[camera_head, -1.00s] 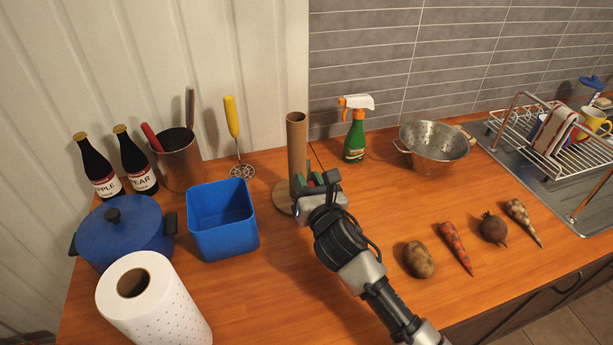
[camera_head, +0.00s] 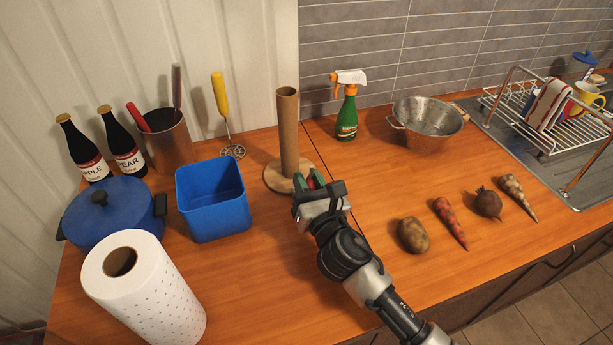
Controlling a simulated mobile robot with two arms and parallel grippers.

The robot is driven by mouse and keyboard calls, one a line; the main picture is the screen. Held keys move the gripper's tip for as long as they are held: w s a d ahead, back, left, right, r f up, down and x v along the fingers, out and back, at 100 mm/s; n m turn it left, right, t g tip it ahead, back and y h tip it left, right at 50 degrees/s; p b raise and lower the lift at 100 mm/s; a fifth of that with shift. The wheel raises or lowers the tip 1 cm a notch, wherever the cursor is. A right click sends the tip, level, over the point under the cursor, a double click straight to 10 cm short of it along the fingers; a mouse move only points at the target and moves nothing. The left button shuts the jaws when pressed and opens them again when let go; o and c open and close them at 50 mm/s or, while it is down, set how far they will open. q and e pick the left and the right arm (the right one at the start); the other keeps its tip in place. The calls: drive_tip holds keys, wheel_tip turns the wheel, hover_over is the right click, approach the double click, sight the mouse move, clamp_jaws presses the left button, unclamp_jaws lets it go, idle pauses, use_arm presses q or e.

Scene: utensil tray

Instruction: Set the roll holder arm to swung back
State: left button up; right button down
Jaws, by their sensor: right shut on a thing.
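The roll holder stands mid-counter, with a bare brown cardboard tube (camera_head: 287,130) upright on a round wooden base (camera_head: 276,182). My right gripper (camera_head: 311,184) is at the front right edge of this base, low by the counter. Its green-tipped fingers are shut on a small red part (camera_head: 311,183), mostly hidden between them. I cannot tell from this view whether the red part belongs to the holder arm. The rest of the holder arm is hidden or too small to make out. My left gripper is not in view.
A blue bin (camera_head: 213,205), blue pot (camera_head: 112,215) and paper roll (camera_head: 145,295) stand left. A spray bottle (camera_head: 347,115) and colander (camera_head: 428,125) stand behind right. A potato (camera_head: 413,236) and other vegetables lie right. The counter in front of the bin is clear.

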drive_tip(key=shift+s+f, duration=0.1)
drive_tip(key=shift+f, duration=0.05)
drive_tip(key=c, duration=0.9)
unclamp_jaws()
drive_tip(key=shift+c, duration=0.2)
drive_tip(key=b+v, duration=0.1)
drive_tip(key=v, duration=0.8)
drive_tip(key=shift+s+d, duration=0.15)
drive_tip(key=shift+s, duration=0.15)
drive_tip(key=shift+s+d, duration=0.3)
drive_tip(key=shift+s, duration=0.25)
